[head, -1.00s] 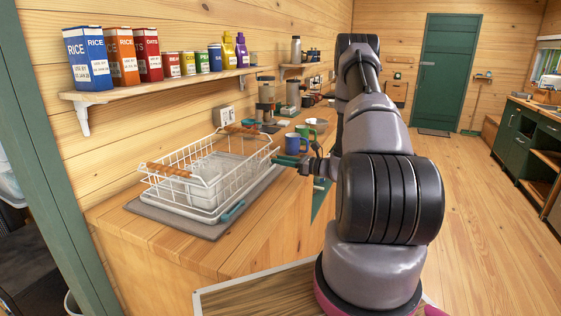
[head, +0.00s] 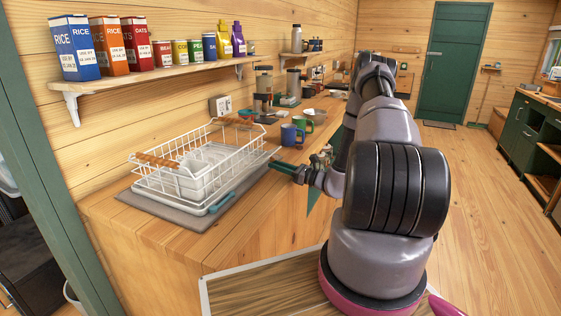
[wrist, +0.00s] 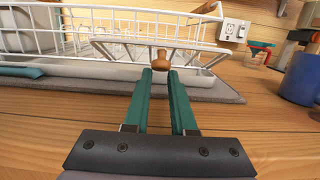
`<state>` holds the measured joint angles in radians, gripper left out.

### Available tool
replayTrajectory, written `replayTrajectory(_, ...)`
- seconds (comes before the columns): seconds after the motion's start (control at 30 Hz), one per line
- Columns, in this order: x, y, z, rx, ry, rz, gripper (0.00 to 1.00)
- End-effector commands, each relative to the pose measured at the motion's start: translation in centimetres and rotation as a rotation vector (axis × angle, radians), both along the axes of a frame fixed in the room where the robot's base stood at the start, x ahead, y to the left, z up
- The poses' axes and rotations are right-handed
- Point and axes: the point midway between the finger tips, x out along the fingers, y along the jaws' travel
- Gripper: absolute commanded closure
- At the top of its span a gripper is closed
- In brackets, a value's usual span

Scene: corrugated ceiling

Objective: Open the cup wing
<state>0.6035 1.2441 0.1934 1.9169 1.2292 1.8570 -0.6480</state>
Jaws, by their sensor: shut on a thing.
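The white wire dish rack (head: 236,172) with wooden end handles stands on a grey mat on the wooden counter. Its side facing my gripper fills the upper part of the wrist view (wrist: 130,12). The cup wing (wrist: 120,43) is a white wire frame on that side with a round wooden knob (wrist: 160,61). In the wrist view it slants out from the rack wall; its exact angle is hard to tell. My gripper (wrist: 160,74), with green fingers, is shut on the knob. In the head view the gripper (head: 278,165) is at the rack's right side, and the knob is too small to make out.
A blue mug (head: 290,134) and a green mug (head: 304,126) stand on the counter behind the gripper. White dishes (head: 195,178) sit in the rack. A shelf (head: 160,76) with boxes and bottles hangs above. Open floor lies to the right.

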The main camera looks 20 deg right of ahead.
Motion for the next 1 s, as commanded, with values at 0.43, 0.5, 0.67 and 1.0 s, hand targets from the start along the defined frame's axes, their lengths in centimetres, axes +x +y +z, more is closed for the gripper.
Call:
replayTrajectory(0.43, 0.0, 0.1, -0.1, 0.001, 0.001, 0.002, 0.41)
replayTrajectory(0.5, 0.0, 0.0, -0.1, 0.001, 0.001, 0.001, 0.41)
replayTrajectory(0.67, -0.9, -1.0, -0.3, 0.002, 0.002, -0.002, 0.41)
replayTrajectory(1.0, -5.6, -5.7, -1.3, 0.000, 0.002, -0.002, 0.41)
